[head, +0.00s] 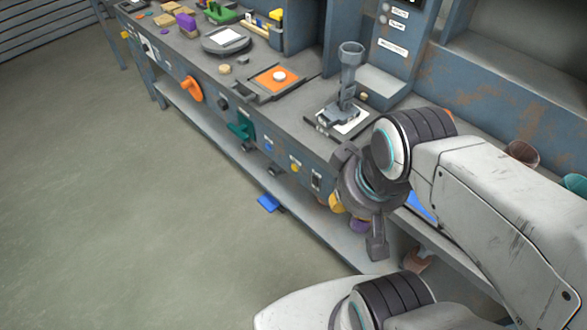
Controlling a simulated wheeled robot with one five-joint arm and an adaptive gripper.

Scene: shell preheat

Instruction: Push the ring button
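My gripper (358,202) is dark grey and hangs in front of the workbench's front edge, right of the picture's middle. Its two fingers look spread apart, one toward the upper left and one pointing down, with nothing seen between them. I cannot tell for sure which control is the ring button. The bench's front face carries a small yellow round button (294,167) left of my gripper. A grey panel (405,35) at the top right holds small round buttons beside white labels. My gripper and arm hide part of the bench front.
An orange handle (191,89) and a green handle (241,130) stick out of the front face. A blue item (268,202) lies on the lower shelf. The floor at left is clear.

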